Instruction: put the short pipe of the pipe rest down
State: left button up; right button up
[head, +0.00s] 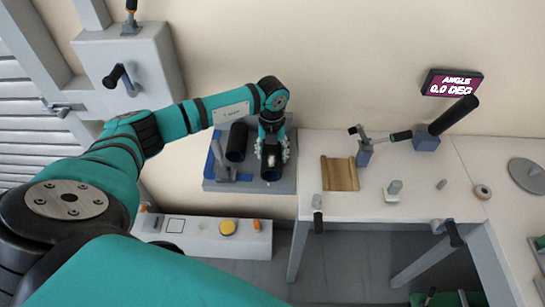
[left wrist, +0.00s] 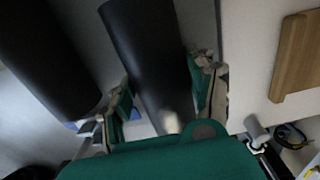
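The pipe rest (head: 284,187) is a grey base with blue parts, left of the wooden-block table. A dark pipe (head: 237,142) stands in it on the left; it also shows in the left wrist view (left wrist: 40,60). A second dark pipe, which I take for the short pipe (head: 271,174), is at my left gripper (head: 272,152). In the left wrist view this pipe (left wrist: 148,50) lies between the two fingers, which appear to touch its sides. The gripper hides part of it, and I cannot tell whether its end touches the rest. My right gripper is not in view.
The white table (head: 420,200) carries a wooden block (head: 340,174), a lever clamp (head: 365,150) and small fittings. An angle display (head: 453,83) is above it. A low panel with a yellow button (head: 228,227) stands in front of the rest. A grey wall box (head: 150,60) is at upper left.

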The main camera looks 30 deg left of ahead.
aim_at(273, 150)
pick_arm(q)
jog(key=c, duration=0.5)
jog(key=shift+r+p, duration=1.85)
jog(key=shift+r, duration=0.7)
jog(key=shift+d+r+m, duration=0.15)
jog(key=shift+d+m, duration=0.1)
jog(key=shift+m, duration=0.25)
jog(key=s+d+r+n, duration=0.4)
jog(key=s+n, duration=0.1)
jog(key=n, duration=0.5)
jog(key=s+d+r+n, duration=0.4)
jog(key=s+n, duration=0.1)
jog(key=n, duration=0.5)
jog(key=s+d+r+n, duration=0.5)
jog(key=n, duration=0.5)
jog(key=shift+s+d+n, duration=0.1)
jog(key=shift+s+n, duration=0.05)
jog(key=shift+n, duration=0.15)
